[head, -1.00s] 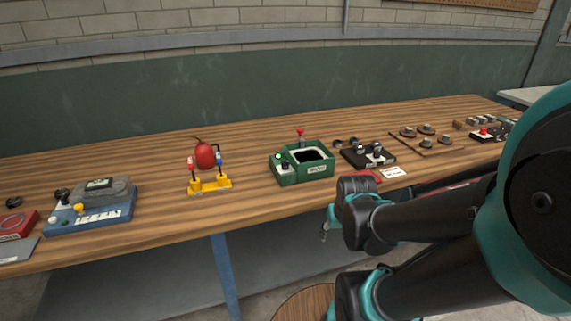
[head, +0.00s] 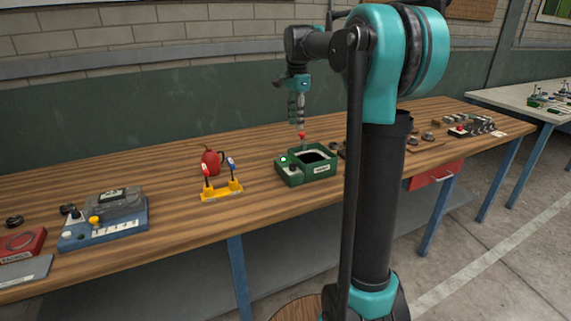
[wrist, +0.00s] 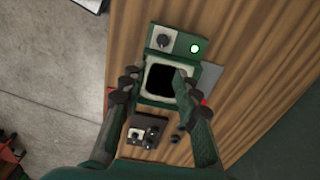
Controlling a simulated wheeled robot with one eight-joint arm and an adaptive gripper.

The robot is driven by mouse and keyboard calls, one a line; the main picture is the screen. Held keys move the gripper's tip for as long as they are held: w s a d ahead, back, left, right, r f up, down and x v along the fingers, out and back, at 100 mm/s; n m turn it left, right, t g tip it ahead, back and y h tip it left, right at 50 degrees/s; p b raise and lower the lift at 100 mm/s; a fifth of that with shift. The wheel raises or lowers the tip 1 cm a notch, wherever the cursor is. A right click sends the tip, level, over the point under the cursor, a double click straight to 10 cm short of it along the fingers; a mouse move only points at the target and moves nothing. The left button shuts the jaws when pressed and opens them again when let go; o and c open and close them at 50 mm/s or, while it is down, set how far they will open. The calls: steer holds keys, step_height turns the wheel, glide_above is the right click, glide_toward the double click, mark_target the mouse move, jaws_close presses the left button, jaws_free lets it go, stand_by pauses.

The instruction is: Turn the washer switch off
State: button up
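The green box (head: 318,175) with a dark square opening stands on the bench, with a label on its front too small to read. A red-tipped lever (head: 301,135) rises at its back, and a lit green lamp (head: 283,159) is at its left end. My gripper (head: 297,122) points down just above the red tip, open and empty. In the wrist view my open fingers (wrist: 155,80) straddle the green box (wrist: 145,98). The panel there has a dark knob (wrist: 163,41) and the lit lamp (wrist: 195,48). A bit of red (wrist: 205,103) shows beside the right finger, mostly hidden.
A yellow stand (head: 222,191) with a red bulb-shaped object (head: 211,161) is left of the box. A blue device (head: 105,228) stands further left. Another small device (wrist: 145,138) lies close beside the box in the wrist view. Bare wood lies between the stand and box.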

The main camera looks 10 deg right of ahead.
mark_target(293, 167)
steer(key=shift+m, duration=0.4)
steer(key=f, duration=1.6)
steer(key=shift+w+a+f, duration=0.1)
steer(key=shift+w+a, duration=0.2)
steer(key=shift+a, duration=0.05)
jaws_close()
